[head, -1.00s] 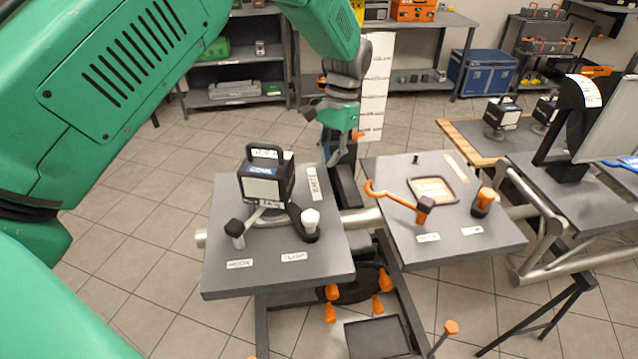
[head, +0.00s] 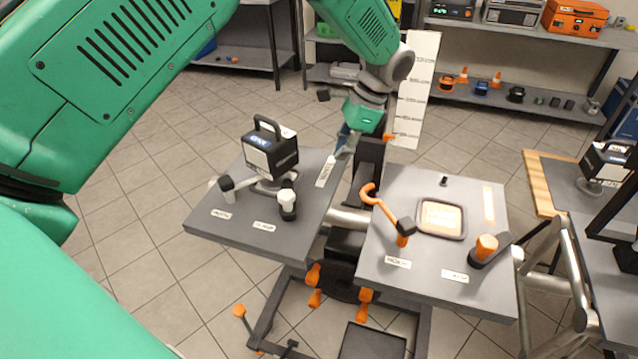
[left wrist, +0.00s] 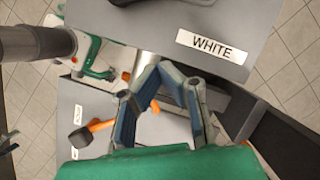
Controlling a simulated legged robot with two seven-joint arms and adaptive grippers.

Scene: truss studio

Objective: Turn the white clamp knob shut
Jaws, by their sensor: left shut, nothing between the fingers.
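The white clamp knob (head: 288,196) stands upright on a short dark base near the front right of the left grey board (head: 235,225), behind a small label. My left gripper (head: 343,152) hangs by that board's far right corner, near the WHITE label (head: 326,171), apart from the knob. Its fingers are shut and empty. The left wrist view shows the fingers (left wrist: 160,72) and the WHITE label (left wrist: 212,46); I cannot make out the white knob there.
On the left board a black-framed device (head: 270,150) stands behind the knob, with a dark-tipped hook lever (head: 227,184) at left. The right board (head: 385,260) holds an orange hook lever (head: 385,212), an orange knob (head: 486,246) and a framed pad (head: 441,218). A gap separates the boards.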

